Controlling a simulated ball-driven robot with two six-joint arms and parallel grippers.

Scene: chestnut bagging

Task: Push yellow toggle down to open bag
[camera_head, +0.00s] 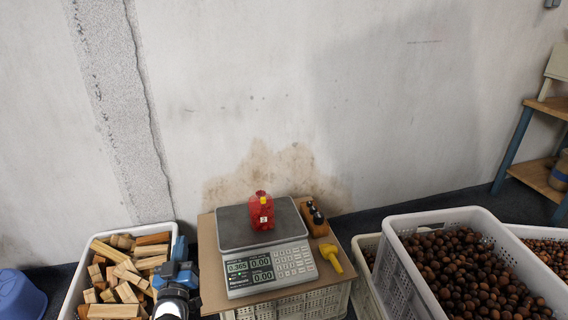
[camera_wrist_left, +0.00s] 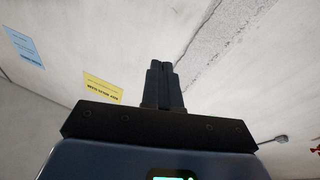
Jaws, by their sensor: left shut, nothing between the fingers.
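A red bag (camera_head: 261,215) stands on the metal pan of a scale (camera_head: 232,233) in the head view. A small yellow toggle (camera_head: 263,200) shows near the top of the bag. Whether the bag's mouth is open is too small to tell. My left gripper (camera_head: 181,240) is left of the scale, in front of the wood crate and apart from the bag. In the left wrist view the fingers of my left gripper (camera_wrist_left: 161,68) are together and empty, with walls and ceiling behind them. My right gripper is not in view.
A yellow scoop (camera_head: 331,257) and a brown wooden block with dark parts (camera_head: 317,227) lie right of the scale. A crate of wood pieces (camera_head: 172,231) is at the left. A white crate (camera_head: 415,279) of chestnuts stands at the right. The wall is behind.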

